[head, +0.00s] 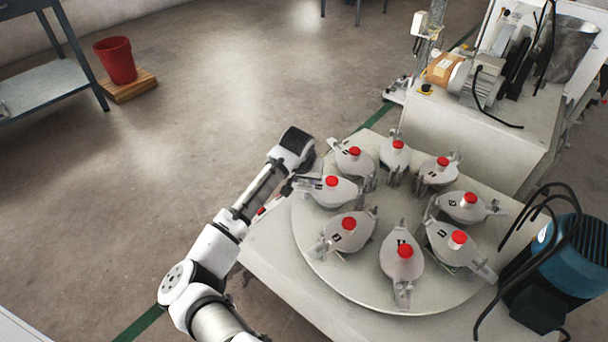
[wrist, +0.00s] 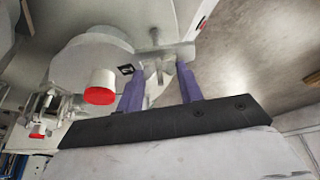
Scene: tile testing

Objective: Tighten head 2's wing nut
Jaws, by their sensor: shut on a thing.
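In the head view, several grey heads with red-tipped knobs stand in a ring on a round turntable (head: 375,290). My gripper (head: 303,176) is at the outer left edge of the ring, at the outer end of the left head (head: 328,193). In the wrist view my gripper's two purple fingers (wrist: 160,74) are on either side of a small grey wing nut (wrist: 156,72) at that head's clamp arm, and shut on it. The head's body (wrist: 90,60), red-tipped knob (wrist: 101,87) and small black label show beside the fingers. I cannot read its number.
A blue motor (head: 580,255) with black cables stands right of the turntable. A white bench (head: 500,130) with machinery stands behind it. Neighbouring heads sit close on both sides. The floor to the left is open, with a red bucket (head: 116,60) far back.

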